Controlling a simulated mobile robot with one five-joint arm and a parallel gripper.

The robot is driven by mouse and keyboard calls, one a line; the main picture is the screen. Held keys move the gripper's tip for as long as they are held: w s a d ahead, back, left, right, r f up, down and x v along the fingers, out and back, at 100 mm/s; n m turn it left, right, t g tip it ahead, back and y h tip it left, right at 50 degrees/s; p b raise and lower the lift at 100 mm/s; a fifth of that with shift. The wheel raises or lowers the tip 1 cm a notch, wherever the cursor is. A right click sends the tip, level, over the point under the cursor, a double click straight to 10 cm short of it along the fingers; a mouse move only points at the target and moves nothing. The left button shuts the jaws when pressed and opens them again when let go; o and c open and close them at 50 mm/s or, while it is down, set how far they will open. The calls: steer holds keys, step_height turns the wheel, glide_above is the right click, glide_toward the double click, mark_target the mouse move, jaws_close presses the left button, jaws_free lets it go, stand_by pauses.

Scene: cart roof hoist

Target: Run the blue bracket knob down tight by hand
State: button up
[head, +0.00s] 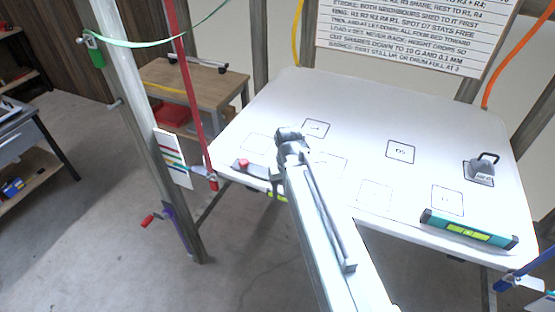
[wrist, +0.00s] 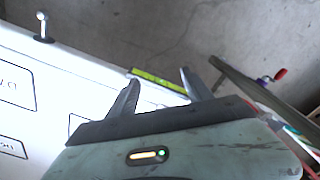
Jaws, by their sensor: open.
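The blue bracket knob (head: 502,286) appears as a small blue end on a pale bracket (head: 528,283), at the lower right of the head view. A blue strip (head: 545,260) rises from that bracket and leaves the picture. My gripper (head: 284,133) is over the left part of the white table, far to the left of the knob. In the wrist view my gripper (wrist: 160,88) has its two dark fingers apart with nothing between them. I cannot make out the blue knob in the wrist view.
The white table (head: 330,100) has marked squares. A teal level (head: 468,229) lies near its front right edge, with a grey weight (head: 481,170) behind. A red strip (head: 185,90) and a post (head: 140,110) with a red-handled crank (head: 150,220) stand left. Floor is clear below.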

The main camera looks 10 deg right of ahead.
steer(key=w+r+n+p, duration=0.2)
steer(key=w+r+p, duration=0.15)
steer(key=r, duration=0.25)
steer(key=w+n, duration=0.2)
steer(key=n, duration=0.2)
steer(key=w+n, duration=0.3)
steer(key=n, duration=0.1)
steer(key=w+n, duration=0.3)
steer(key=n, duration=0.2)
steer(key=shift+w+a+f, duration=0.2)
steer(key=shift+a+f, duration=0.05)
steer(key=shift+w+n, duration=0.4)
steer(key=shift+n, duration=0.6)
step_height(320, 180, down, 8)
steer(key=b, duration=0.8)
steer(key=shift+r, duration=0.1)
jaws_close()
steer(key=shift+d, duration=0.25)
steer(key=shift+a+m, duration=0.2)
steer(key=shift+m, duration=0.1)
